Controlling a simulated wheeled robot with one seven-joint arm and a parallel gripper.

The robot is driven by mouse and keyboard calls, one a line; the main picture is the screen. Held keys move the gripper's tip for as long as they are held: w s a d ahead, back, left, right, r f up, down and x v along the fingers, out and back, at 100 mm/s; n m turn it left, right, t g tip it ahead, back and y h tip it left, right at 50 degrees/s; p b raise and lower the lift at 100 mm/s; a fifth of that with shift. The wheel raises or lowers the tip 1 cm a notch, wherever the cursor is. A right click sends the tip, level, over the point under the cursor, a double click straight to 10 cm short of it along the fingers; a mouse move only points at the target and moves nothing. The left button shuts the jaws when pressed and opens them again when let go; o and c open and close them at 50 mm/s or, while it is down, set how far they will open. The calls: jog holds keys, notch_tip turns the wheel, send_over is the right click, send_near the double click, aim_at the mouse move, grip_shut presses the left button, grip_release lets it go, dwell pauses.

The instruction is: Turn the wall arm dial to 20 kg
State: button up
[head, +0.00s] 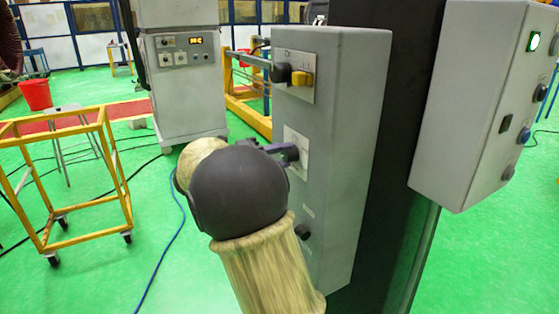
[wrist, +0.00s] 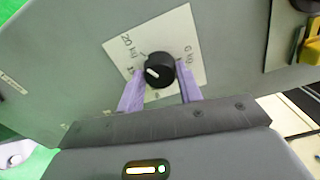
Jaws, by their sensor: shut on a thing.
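The wall arm dial (wrist: 159,69) is a round black knob with a white pointer mark, on a white label plate (wrist: 181,33) fixed to a grey box. In the wrist view, "20 kg" is printed at the plate's upper left and a "0 kg" marking at its right. The white mark points left and slightly down, below the "20 kg" print. My gripper (wrist: 161,75) has its purple fingers on either side of the knob, shut on it. In the head view, my gripper (head: 285,153) reaches the plate from the left, and my wrist hides part of it.
The grey box (head: 345,120) also carries a black switch and yellow part (head: 300,78) above the dial and a black knob (head: 303,233) below. Another grey control box (head: 465,110) hangs at the right. A yellow frame cart (head: 105,190) stands at the left on green floor.

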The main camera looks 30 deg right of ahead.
jog(key=shift+f, duration=0.1)
jog(key=o, duration=1)
jog(key=shift+a, duration=0.1)
jog(key=a, duration=0.5)
jog(key=a+p, duration=0.1)
jog(key=a, duration=1.1)
jog(key=shift+s+a+p, duration=0.15)
jog(key=shift+s+p, duration=0.1)
jog(key=shift+p, duration=0.05)
